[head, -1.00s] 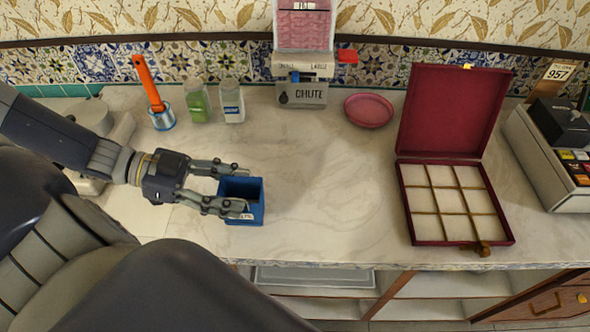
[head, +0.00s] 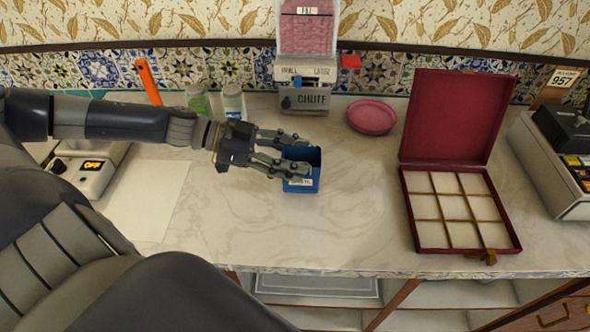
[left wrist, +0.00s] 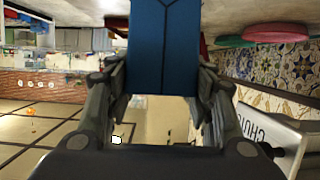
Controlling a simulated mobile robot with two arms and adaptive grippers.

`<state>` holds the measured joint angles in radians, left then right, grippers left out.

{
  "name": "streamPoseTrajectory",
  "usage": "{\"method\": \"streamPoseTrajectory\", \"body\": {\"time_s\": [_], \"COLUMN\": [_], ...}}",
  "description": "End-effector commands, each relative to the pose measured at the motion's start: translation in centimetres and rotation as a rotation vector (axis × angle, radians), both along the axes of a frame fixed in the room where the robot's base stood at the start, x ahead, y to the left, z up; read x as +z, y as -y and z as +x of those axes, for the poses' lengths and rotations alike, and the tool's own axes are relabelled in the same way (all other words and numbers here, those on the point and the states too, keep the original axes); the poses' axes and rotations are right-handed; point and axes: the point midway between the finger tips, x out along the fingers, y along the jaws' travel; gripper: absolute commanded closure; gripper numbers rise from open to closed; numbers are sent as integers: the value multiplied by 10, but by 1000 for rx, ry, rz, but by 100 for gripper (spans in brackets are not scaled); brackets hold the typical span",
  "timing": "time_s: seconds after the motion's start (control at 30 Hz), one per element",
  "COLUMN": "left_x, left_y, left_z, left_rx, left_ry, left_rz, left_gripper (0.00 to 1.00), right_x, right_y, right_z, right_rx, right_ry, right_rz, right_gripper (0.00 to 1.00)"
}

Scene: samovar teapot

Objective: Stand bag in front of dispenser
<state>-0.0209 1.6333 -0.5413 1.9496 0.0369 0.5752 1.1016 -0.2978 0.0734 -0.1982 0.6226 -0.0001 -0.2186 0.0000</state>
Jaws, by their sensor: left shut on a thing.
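The blue bag (head: 302,170) is a small open-topped box shape with a white label low on its front. My left gripper (head: 289,157) is shut on the bag from its left side. In the left wrist view the bag (left wrist: 164,45) fills the space between the fingers. The bag looks upright; I cannot tell whether its base touches the counter. The dispenser (head: 306,72), with pink contents and a grey part marked CHUTE, stands at the back against the tiles, behind the bag. My right gripper is not in view.
A pink dish (head: 371,117) sits right of the dispenser. An open red compartment box (head: 408,213) stands further right. Two small jars (head: 233,101) and an orange-handled tool (head: 148,82) stand at the back left. The counter between bag and dispenser is clear.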

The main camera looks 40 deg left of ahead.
Motion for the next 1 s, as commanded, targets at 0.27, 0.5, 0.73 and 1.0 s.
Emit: {"method": "streamPoseTrajectory", "body": {"time_s": [0.27,0.5,0.73,1.0], "left_x": [-11,-35,-36,-38], "left_y": [1,1,1,1], "left_z": [8,7,7,7], "left_rx": [6,5,4,4], "left_ry": [-1,-1,-1,-1], "left_rz": [-2,-1,0,0], "left_gripper": [68,68,68,31], "right_x": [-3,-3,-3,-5], "right_y": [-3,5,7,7], "right_z": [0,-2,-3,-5], "right_rx": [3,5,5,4], "right_ry": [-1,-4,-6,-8], "right_rz": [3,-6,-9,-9], "right_gripper": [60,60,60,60]}}
